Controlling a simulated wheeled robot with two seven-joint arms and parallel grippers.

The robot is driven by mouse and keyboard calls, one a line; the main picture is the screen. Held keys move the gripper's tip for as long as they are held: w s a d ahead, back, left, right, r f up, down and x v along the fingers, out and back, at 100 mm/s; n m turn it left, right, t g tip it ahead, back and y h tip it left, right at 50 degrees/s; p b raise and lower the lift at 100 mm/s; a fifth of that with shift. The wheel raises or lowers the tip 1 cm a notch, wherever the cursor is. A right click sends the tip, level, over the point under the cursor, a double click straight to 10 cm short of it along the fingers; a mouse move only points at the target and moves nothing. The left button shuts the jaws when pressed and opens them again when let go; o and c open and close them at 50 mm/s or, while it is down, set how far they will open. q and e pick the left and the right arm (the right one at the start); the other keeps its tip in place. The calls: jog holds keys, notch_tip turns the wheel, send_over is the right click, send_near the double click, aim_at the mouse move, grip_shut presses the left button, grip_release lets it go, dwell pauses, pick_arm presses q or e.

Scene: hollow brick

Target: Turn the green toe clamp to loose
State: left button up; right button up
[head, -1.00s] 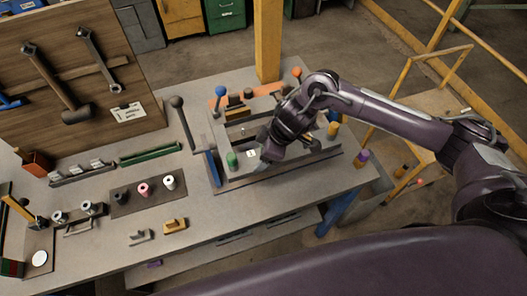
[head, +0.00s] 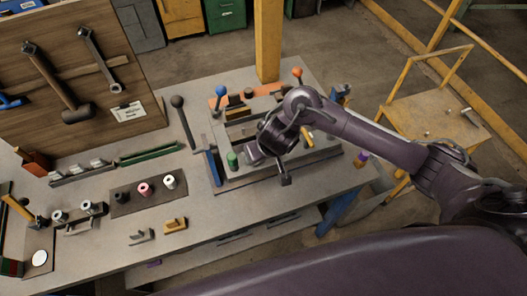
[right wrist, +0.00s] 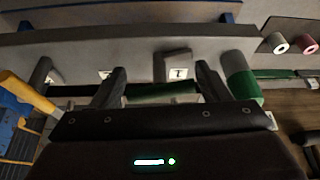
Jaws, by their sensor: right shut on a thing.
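The green toe clamp shows as an upright green knob (head: 232,160) on the grey fixture at the middle of the bench. In the right wrist view its green and grey cylinder (right wrist: 240,80) stands just right of the right-hand finger. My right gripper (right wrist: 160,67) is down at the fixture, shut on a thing. A grey block with a white label (right wrist: 173,66) lies between its fingertips; I take it for part of the clamp, but the contact is not clear. In the head view my wrist hides most of the grip. My left gripper is not in view.
A blue-knobbed lever (head: 221,91) and an orange-knobbed lever (head: 297,72) stand behind my wrist. A tall black-knobbed lever (head: 178,102) stands to the left. A dark mat (head: 132,203) with rolls lies farther left. The bench front is partly clear.

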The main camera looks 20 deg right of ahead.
jog(key=shift+w+r+m+h, duration=0.1)
jog(key=shift+m+h, duration=0.1)
jog(key=shift+m, duration=0.4)
jog(key=shift+w+r+m+h, duration=0.1)
jog(key=shift+m+h, duration=0.1)
jog(key=shift+m, duration=0.8)
jog(key=shift+s+f, duration=0.1)
jog(key=o, duration=0.9)
jog(key=shift+o, duration=0.2)
